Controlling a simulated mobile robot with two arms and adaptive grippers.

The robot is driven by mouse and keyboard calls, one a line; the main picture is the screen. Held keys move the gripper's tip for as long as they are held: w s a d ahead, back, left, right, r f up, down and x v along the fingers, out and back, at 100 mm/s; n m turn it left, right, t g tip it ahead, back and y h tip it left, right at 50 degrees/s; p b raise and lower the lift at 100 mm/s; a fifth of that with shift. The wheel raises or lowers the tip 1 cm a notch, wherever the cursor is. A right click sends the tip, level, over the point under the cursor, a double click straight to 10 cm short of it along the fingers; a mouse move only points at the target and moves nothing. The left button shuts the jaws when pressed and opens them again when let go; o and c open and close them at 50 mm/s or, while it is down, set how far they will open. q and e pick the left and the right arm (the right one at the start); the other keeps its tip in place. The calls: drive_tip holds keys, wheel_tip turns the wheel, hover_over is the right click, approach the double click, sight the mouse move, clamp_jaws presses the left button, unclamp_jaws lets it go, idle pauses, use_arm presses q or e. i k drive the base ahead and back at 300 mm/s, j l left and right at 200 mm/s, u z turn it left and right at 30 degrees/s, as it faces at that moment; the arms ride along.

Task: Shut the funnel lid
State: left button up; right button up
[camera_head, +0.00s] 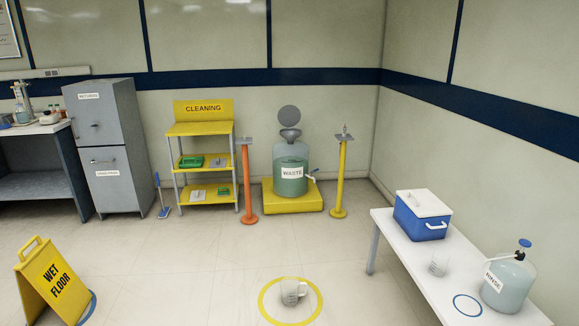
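A waste carboy (291,176) with a "WASTE" label stands on a yellow platform (292,207) against the back wall. A grey funnel (290,134) sits on top of its neck. The round grey funnel lid (289,116) stands up above the funnel, its flat face turned toward me, so the lid is open. A small tap shows at the carboy's right side. Neither of my grippers shows in this view.
An orange post (248,184) and a yellow post (341,178) flank the waste carboy. A jug (291,291) stands inside a yellow floor ring. A wet floor sign (52,282) is at the left, and a white table (405,258) at the right. The middle floor is otherwise clear.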

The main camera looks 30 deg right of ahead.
sight(288, 116)
drive_tip(key=i+l+z, duration=0.35)
drive_tip(key=i, duration=0.3)
drive_tip(key=i+l+u, duration=0.15)
drive_tip(key=i, duration=0.35)
drive_tip(key=i+l+u, duration=0.15)
drive_tip(key=i, duration=0.35)
drive_tip(key=i+l+u, duration=0.15)
drive_tip(key=i, duration=0.35)
drive_tip(key=i+j, duration=0.1)
drive_tip(key=i, duration=0.5)
drive_tip(key=i+j+z, duration=0.15)
drive_tip(key=i, duration=0.4)
drive_tip(key=i+j, duration=0.15)
drive_tip(key=i, duration=0.45)
drive_tip(key=i+l+z, duration=0.2)
drive_tip(key=z, duration=0.2)
drive_tip(key=i+z, duration=1.1)
drive_tip(key=k, duration=0.05)
